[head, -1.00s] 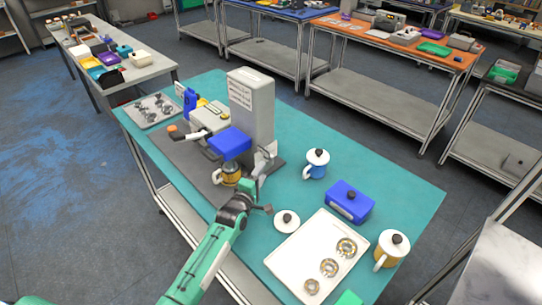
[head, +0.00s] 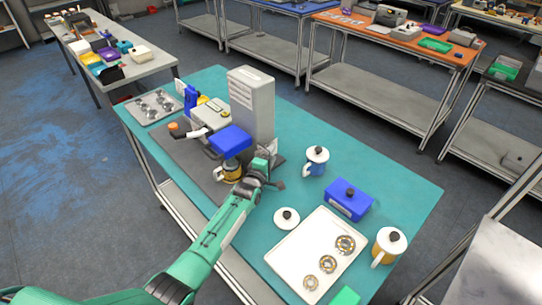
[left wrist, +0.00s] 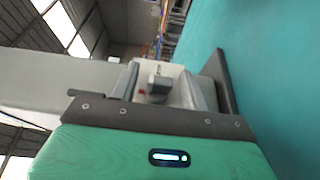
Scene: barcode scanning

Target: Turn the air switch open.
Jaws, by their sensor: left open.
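In the left wrist view, a small grey switch block (left wrist: 158,83) with a knob and a red mark sits at the side of the pale machine; it looks like the air switch. My left gripper (left wrist: 160,78) is open, with a grey finger on either side of the block. I cannot tell whether the fingers touch it. In the head view my left gripper (head: 267,164) is at the near right foot of the tall grey machine (head: 252,100) and covers the switch there. My right gripper is not in view.
A blue-topped part (head: 230,140) of the machine stands over a yellow mug (head: 231,171) just left of my gripper. To the right are a blue-and-white lidded mug (head: 317,160), a blue box (head: 349,200), a white lid (head: 286,218) and a white tray (head: 290,257) with metal rings.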

